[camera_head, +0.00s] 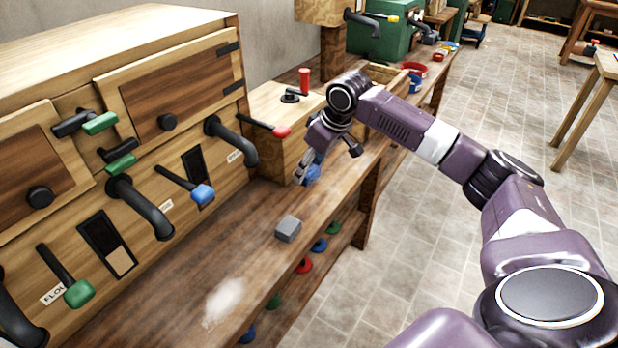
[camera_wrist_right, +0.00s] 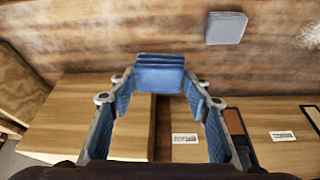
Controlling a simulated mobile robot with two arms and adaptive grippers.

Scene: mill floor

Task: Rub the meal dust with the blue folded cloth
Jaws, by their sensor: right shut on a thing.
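The blue folded cloth (camera_head: 313,174) shows at the fingertips of my right gripper (camera_head: 307,170), beside the wooden box on the bench. In the right wrist view the cloth (camera_wrist_right: 158,75) sits between the two fingertips, and the gripper (camera_wrist_right: 160,92) is shut on it. The meal dust (camera_head: 225,301) is a pale patch on the bench top, nearer than the gripper and apart from the cloth. A bit of the dust (camera_wrist_right: 312,34) shows at the right edge of the wrist view. My left gripper is not in view.
A grey block (camera_head: 288,230) lies on the bench (camera_head: 262,252) between the gripper and the dust. A wooden machine (camera_head: 150,130) with levers and black pipes jutting out lines the back. A wooden box (camera_head: 268,135) with a red-tipped lever stands behind the gripper.

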